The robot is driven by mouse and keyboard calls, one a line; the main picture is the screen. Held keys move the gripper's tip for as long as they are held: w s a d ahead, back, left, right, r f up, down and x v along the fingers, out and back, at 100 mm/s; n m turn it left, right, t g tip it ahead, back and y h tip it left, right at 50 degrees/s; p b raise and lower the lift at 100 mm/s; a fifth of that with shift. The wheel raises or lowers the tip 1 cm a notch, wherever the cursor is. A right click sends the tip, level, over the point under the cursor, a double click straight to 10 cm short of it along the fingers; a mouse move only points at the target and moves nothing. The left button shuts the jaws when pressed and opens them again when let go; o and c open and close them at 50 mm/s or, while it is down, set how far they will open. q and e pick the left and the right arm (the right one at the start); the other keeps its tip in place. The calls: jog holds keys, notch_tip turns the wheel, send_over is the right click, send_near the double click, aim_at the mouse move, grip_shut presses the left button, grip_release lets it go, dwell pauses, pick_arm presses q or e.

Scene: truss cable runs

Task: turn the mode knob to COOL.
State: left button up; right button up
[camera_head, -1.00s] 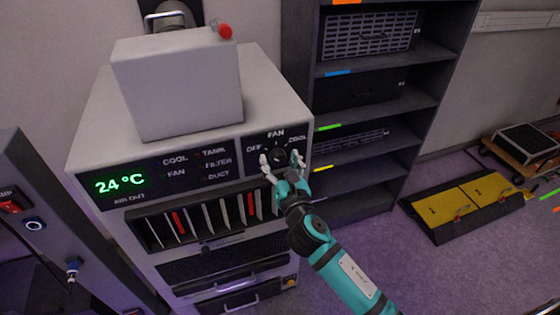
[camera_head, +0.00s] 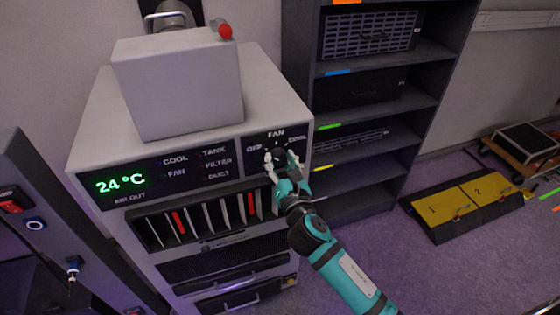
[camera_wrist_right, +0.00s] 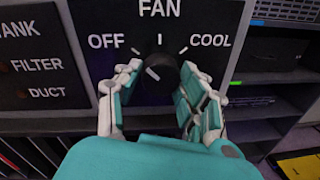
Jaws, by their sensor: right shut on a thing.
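The dark round mode knob (camera_head: 277,154) sits on the cabinet's front panel, between the OFF, FAN and COOL labels. In the right wrist view the knob (camera_wrist_right: 160,66) has a short white mark on its face, low and left of centre; which label it points to is hard to tell. The COOL label (camera_wrist_right: 210,40) is to the right, OFF to the left, FAN above. My right gripper (camera_head: 281,158) is shut on the knob, with one finger on each side. It also shows in the right wrist view (camera_wrist_right: 161,72). My left gripper is not in view.
A green display (camera_head: 121,184) reads 24 °C left of the knob. Slots with red and white cards (camera_head: 205,217) lie below the panel. A dark shelf rack (camera_head: 365,105) stands close to the right.

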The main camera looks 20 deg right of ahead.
jog(key=m+p, duration=0.1)
jog(key=m, duration=0.3)
jog(key=shift+r, duration=0.1)
jog(key=m, duration=0.2)
jog(key=m+p, duration=0.1)
jog(key=m, duration=0.2)
jog(key=shift+g+y, duration=0.3)
jog(key=m+p, duration=0.1)
jog(key=m, duration=0.3)
jog(key=shift+m, duration=0.3)
jog(key=m+y, duration=0.1)
jog(key=m, duration=0.3)
jog(key=shift+d+p, duration=0.1)
jog(key=shift+p, duration=0.25)
jog(key=shift+m, duration=0.4)
jog(key=o, duration=1.2)
jog(key=shift+c, duration=0.2)
jog(key=s, duration=1.2)
jog(key=shift+d+r, duration=0.3)
jog(key=shift+r, duration=0.05)
